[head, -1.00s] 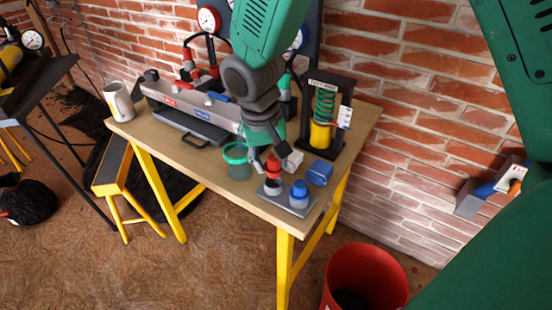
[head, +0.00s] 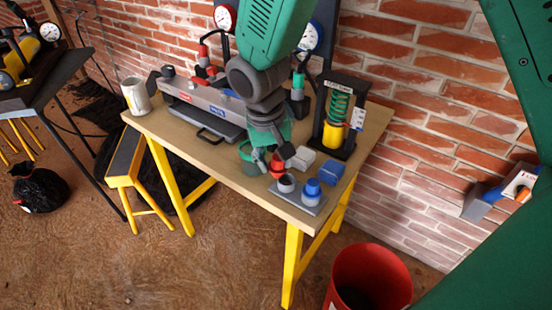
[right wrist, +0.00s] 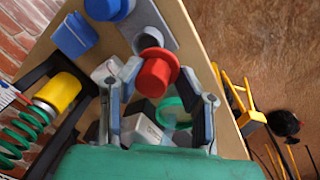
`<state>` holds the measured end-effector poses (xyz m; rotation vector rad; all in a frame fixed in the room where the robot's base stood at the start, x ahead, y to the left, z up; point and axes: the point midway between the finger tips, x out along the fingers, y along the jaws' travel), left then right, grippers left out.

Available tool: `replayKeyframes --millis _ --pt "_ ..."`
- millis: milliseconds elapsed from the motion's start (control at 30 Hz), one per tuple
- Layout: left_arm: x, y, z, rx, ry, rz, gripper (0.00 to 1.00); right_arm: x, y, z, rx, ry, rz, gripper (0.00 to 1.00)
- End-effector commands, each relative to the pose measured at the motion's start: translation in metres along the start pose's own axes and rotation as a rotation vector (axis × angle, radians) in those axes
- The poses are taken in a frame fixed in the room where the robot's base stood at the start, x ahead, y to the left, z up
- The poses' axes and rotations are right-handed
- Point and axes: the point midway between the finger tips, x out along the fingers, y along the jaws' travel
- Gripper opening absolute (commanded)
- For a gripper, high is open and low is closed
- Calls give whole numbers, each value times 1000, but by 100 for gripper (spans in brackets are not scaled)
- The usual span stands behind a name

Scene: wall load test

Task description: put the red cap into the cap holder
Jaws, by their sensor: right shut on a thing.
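My right gripper (head: 275,163) is shut on the red cap (head: 277,168) above the workbench. The cap also shows between the fingers in the right wrist view (right wrist: 157,74). The cap holder is a grey plate (head: 305,205) at the bench's front right corner. It bears an empty grey cup (head: 287,184), and a blue cap (head: 311,189) sits on its other place. The red cap is slightly behind and left of the empty cup in the head view, close to it; the exact gap is hard to tell. My left gripper is not in view.
A blue block (head: 330,172) and a white block (head: 301,159) lie behind the holder. A green cup (head: 248,160) stands left of the gripper. A spring tester (head: 340,120) stands at the back right. A red bin (head: 368,280) is on the floor.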

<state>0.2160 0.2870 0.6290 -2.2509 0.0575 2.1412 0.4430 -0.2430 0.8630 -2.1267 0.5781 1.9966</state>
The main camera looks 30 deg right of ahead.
Motion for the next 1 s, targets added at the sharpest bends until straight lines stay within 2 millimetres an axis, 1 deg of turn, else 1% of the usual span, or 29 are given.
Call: replayKeyframes --millis 233,667,1000 --pt "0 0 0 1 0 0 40 3 7 -2 2 -3 -4 6" --pt "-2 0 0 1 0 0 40 5 13 -4 1 -1 2 6" --pt "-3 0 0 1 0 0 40 11 25 -8 1 -3 -2 6"
